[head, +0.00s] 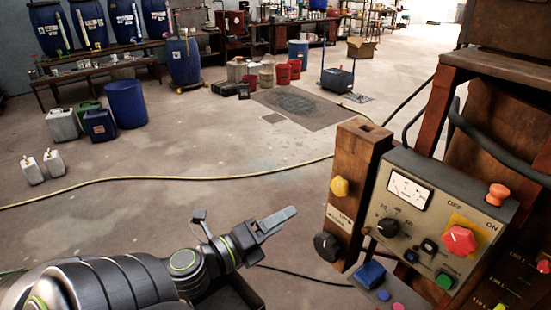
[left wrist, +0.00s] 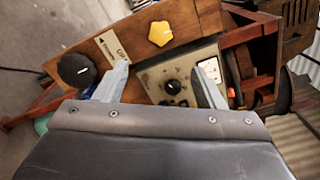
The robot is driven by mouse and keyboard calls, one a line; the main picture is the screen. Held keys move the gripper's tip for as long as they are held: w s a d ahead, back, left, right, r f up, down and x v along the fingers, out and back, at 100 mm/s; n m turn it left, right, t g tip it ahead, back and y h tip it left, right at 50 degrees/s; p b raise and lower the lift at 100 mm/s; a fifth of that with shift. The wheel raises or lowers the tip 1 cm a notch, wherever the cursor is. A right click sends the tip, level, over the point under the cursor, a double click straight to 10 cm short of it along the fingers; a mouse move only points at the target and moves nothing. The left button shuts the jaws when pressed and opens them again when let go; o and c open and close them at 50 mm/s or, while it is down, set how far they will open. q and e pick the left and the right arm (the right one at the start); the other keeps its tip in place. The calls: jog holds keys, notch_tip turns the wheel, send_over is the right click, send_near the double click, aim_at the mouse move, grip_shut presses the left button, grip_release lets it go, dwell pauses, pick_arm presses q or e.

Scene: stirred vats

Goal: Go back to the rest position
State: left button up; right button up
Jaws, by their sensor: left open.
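My left gripper (head: 275,220) reaches in from the lower left of the head view, in the air to the left of a control panel (head: 398,160). Its fingers point right towards a wooden post (head: 356,165) with a yellow knob (head: 339,186) and a black knob (head: 327,246). In the left wrist view the two fingertips (left wrist: 162,82) stand wide apart with nothing between them that they hold. The panel's black dial (left wrist: 173,86) and the yellow knob (left wrist: 161,33) show beyond them. My right gripper shows in neither view.
The panel also carries a meter (head: 409,190), a red knob (head: 459,239) and an orange button (head: 497,194). A yellow hose (head: 180,178) crosses the floor. Blue barrels (head: 127,103) and jugs (head: 54,163) stand at the left.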

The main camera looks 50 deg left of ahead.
pick_arm(q)
jog(key=shift+s, duration=0.15)
dwell(0.5)
jog(key=a+f+n+g+y, duration=0.2)
jog(key=a+f+n, duration=0.25)
jog(key=f, duration=0.45)
jog(key=s+a+f+n+g+y, duration=0.1)
jog(key=a+f+n+g+y, duration=0.3)
jog(key=f, duration=0.6)
jog(key=a+f+n, duration=0.3)
jog(key=a+f, duration=0.3)
jog(key=f, duration=0.3)
jog(key=s+f+n+g, duration=0.3)
jog(key=s+f, duration=0.1)
jog(key=f, duration=0.6)
jog(key=s+d+f+n+g+h, duration=0.1)
jog(key=s+d+f+n+g, duration=0.15)
jog(key=s+f, duration=0.45)
jog(key=s+d+f+n+g+h, duration=0.1)
jog(key=s+d+f+n+g, duration=0.2)
jog(key=f, duration=0.6)
jog(key=s+d+f+n+g+h, duration=0.1)
jog(key=s+d+f+n, duration=0.1)
jog(key=s+d+f, duration=0.2)
jog(key=s+d+f+n+g, duration=0.1)
jog(key=s+d+f+n, duration=0.2)
jog(key=s+d, duration=0.5)
jog(key=shift+s+d+f+h, duration=0.3)
jog(key=shift+d+f+h, duration=0.15)
jog(key=shift+f, duration=0.4)
